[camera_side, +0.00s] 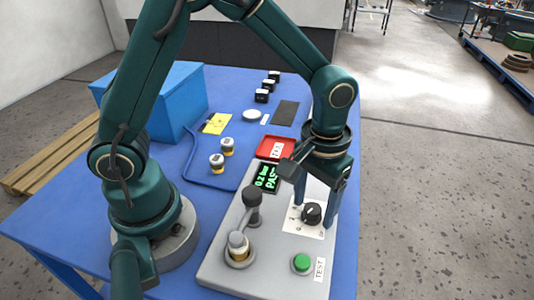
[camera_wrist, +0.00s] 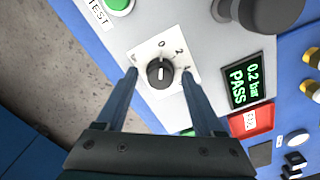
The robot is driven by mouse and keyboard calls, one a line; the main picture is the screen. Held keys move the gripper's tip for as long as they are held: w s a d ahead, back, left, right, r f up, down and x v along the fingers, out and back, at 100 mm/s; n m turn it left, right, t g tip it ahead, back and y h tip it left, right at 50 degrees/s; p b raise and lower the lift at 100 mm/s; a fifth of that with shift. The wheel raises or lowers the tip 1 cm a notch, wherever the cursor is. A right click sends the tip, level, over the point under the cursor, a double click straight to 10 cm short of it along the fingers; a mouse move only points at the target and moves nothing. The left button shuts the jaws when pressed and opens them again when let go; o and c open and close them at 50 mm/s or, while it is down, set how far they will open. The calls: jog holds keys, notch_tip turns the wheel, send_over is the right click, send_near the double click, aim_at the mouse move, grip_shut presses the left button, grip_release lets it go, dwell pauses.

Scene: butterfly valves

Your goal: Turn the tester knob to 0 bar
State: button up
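The black tester knob (camera_side: 312,213) sits on a white dial plate (camera_side: 293,222) on the grey tester. In the wrist view the knob (camera_wrist: 160,73) shows a light mark on its upper side, roughly toward the 0; the exact setting is hard to read. The dial numbers 0, 2 and 4 are visible. My gripper (camera_wrist: 158,72) is open, with one finger to each side of the knob and visible gaps. In the side view my gripper (camera_side: 316,198) points down over the dial. The display (camera_wrist: 240,84) reads 0.2 bar PASS.
A lever with a dark ball (camera_side: 252,195) and a valve (camera_side: 238,245) stand left of the dial. A green TEST button (camera_side: 301,262) is at the front. A red tray (camera_side: 275,148), two more valves (camera_side: 222,154) and a blue box (camera_side: 165,105) are farther back.

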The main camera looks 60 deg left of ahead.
aim_at(313, 208)
jog(key=shift+r, duration=2.6)
